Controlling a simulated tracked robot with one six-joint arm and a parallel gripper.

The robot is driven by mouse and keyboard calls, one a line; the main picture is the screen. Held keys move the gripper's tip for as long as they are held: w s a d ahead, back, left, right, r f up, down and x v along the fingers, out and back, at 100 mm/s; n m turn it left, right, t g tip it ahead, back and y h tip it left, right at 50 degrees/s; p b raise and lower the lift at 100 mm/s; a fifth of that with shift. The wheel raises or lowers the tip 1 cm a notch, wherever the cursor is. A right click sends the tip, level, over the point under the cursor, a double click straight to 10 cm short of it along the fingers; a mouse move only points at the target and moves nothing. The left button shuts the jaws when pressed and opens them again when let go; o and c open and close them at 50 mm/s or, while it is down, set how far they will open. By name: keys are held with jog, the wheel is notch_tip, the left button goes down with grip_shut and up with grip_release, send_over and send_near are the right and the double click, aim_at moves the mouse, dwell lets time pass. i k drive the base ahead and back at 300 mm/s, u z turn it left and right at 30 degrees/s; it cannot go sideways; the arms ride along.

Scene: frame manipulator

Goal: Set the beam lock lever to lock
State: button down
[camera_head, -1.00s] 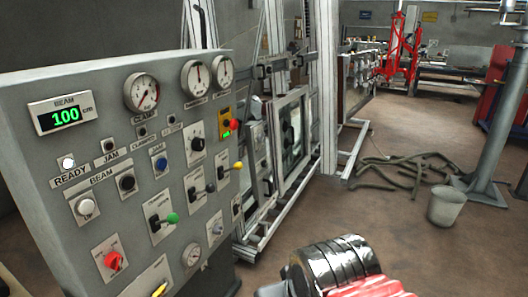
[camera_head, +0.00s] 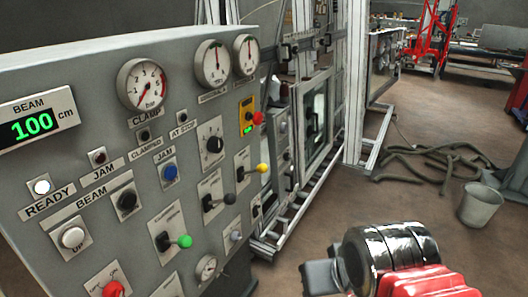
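The grey control panel (camera_head: 100,150) fills the left side. Its levers include a green-knobbed one (camera_head: 180,241), a black-knobbed one (camera_head: 226,199), a yellow-knobbed one (camera_head: 258,169) and a red-knobbed one on a yellow plate (camera_head: 255,118). Their small labels are too blurred to tell which one is the beam lock lever. The red and black end of my arm, with a dark grey block at its left, is at lower right, apart from the panel. My gripper (camera_head: 320,277) shows only in part there; its fingers cannot be made out.
The beam display (camera_head: 36,124) reads 100 cm and the READY lamp (camera_head: 41,187) is lit white. A metal frame (camera_head: 325,130) stands behind the panel. Brown floor between is clear.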

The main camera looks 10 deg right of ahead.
aim_at(262, 168)
jog(key=u, duration=0.45)
jog(key=i, duration=0.85)
jog(key=u, duration=0.65)
